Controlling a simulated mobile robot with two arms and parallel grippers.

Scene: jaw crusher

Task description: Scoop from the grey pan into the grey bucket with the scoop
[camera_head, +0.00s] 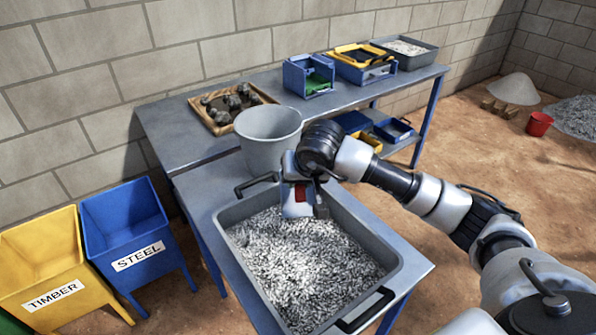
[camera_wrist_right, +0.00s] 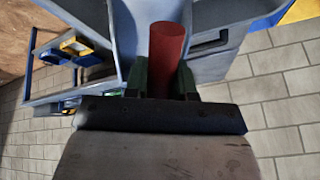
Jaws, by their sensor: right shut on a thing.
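The grey pan (camera_head: 379,243) lies on the near table, filled with loose grey metal shreds (camera_head: 300,265). The grey bucket (camera_head: 265,150) stands just behind the pan's far end, upright; its bottom inside is not visible. My right gripper (camera_head: 305,192) is above the far end of the pan, close in front of the bucket. It is shut on the red handle of the scoop (camera_head: 301,193), which also shows between the fingers in the right wrist view (camera_wrist_right: 167,55). Whether the scoop carries any shreds cannot be told. My left gripper is not in view.
A long table at the wall holds a wooden tray of dark lumps (camera_head: 231,106), a blue bin (camera_head: 307,76), a yellow-blue box (camera_head: 362,64) and a grey tray (camera_head: 405,50). Yellow TIMBER (camera_head: 45,265) and blue STEEL (camera_head: 125,225) bins stand left. A red bucket (camera_head: 539,123) stands far right.

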